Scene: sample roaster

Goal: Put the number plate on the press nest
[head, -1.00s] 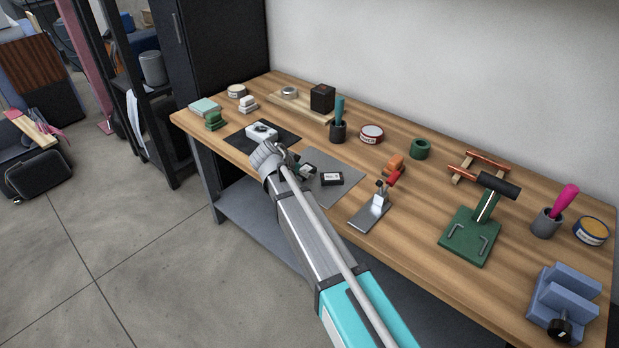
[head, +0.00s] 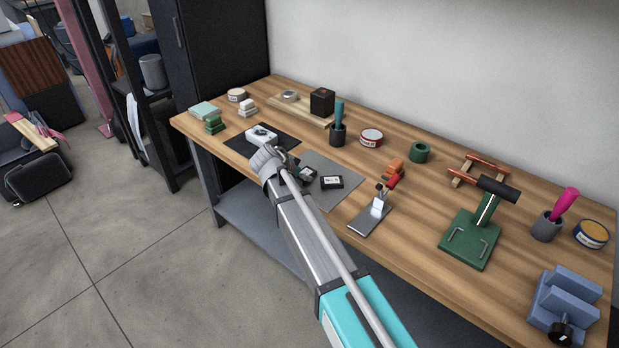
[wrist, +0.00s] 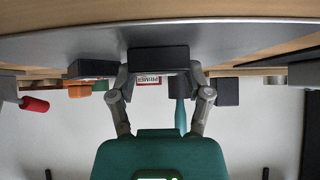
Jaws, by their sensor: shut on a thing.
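My gripper (wrist: 159,88) is shut on a small dark block, which I take to be the number plate (wrist: 158,60). Its fingers are on both sides of the plate, at or just above the grey mat; I cannot tell whether it touches. In the head view the plate (head: 307,173) is partly hidden by my gripper (head: 297,170). A similar dark block with a white label (head: 332,182) lies beside it on the mat and also shows in the wrist view (wrist: 92,68). The press nest (head: 470,243), with angled corner brackets on a green base, stands empty to the right.
The press has an upright column and black handle (head: 497,189) over the base's back. A toggle clamp with a red handle (head: 376,210) stands between mat and press. A green ring (head: 419,152), a primer tin (head: 371,138) and a brush cup (head: 338,133) stand behind.

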